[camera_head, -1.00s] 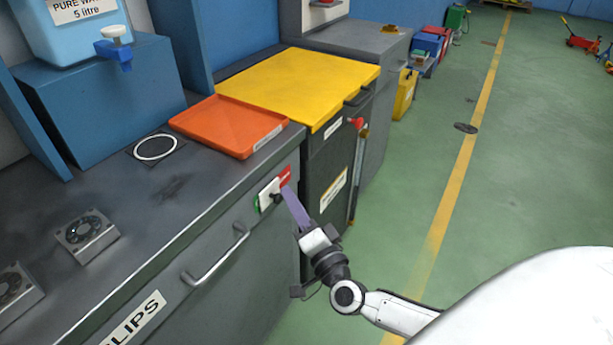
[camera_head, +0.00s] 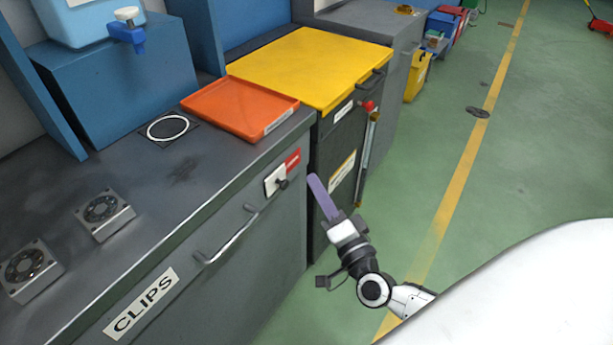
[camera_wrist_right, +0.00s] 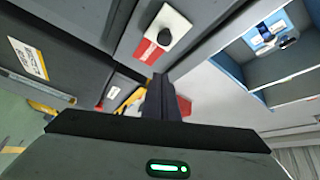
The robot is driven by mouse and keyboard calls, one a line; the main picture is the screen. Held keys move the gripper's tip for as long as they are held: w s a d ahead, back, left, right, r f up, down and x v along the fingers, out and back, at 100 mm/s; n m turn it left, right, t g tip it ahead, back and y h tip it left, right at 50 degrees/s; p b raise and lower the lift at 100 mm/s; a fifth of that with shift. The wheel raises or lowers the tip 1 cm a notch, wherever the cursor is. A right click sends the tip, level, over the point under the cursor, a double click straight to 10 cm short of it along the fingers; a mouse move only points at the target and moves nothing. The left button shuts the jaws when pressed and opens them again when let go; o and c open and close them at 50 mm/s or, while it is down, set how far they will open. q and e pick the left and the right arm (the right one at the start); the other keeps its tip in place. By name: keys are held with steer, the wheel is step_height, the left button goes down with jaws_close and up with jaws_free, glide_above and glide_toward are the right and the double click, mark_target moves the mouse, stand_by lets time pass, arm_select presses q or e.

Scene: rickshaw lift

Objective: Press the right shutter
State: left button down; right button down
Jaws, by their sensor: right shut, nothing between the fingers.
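A white plate (camera_head: 270,184) with a dark round knob (camera_head: 282,184) and a red label (camera_head: 293,162) is on the front of the grey bench, near its right corner. In the right wrist view the plate (camera_wrist_right: 178,22), the knob (camera_wrist_right: 165,36) and the red label (camera_wrist_right: 147,51) also show. No part is clearly marked as the right shutter. My right gripper (camera_head: 314,181) has purple fingers pressed together, empty, just right of the plate and apart from it in the head view. Its dark fingers (camera_wrist_right: 158,85) show in the wrist view. My left gripper is not in view.
A bar handle (camera_head: 228,241) sticks out of the bench front, left of the plate. An orange tray (camera_head: 240,108) lies on the bench top. A yellow-topped dark cabinet (camera_head: 310,66) stands beyond the bench. Green floor (camera_head: 440,130) is open to the right.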

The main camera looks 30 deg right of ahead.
steer(key=s, duration=0.5)
steer(key=shift+s+a+f, duration=0.3)
steer(key=shift+s+f, duration=0.05)
steer(key=s+a+f+n+g+y, duration=0.3)
steer(key=s+a+f+n+g, duration=0.1)
steer(key=a+f+n, duration=0.3)
steer(key=s+a+f+n+g+y, duration=0.3)
steer(key=s+a+f+n, duration=0.1)
steer(key=a+f+n, duration=0.25)
steer(key=s+f+n+g+h, duration=0.1)
steer(key=s+f+n+g, duration=0.1)
steer(key=s+f, duration=0.3)
steer(key=shift+s+d+f+n+g, duration=0.15)
steer(key=shift+d+f+n+g, duration=0.25)
steer(key=shift+g, duration=0.5)
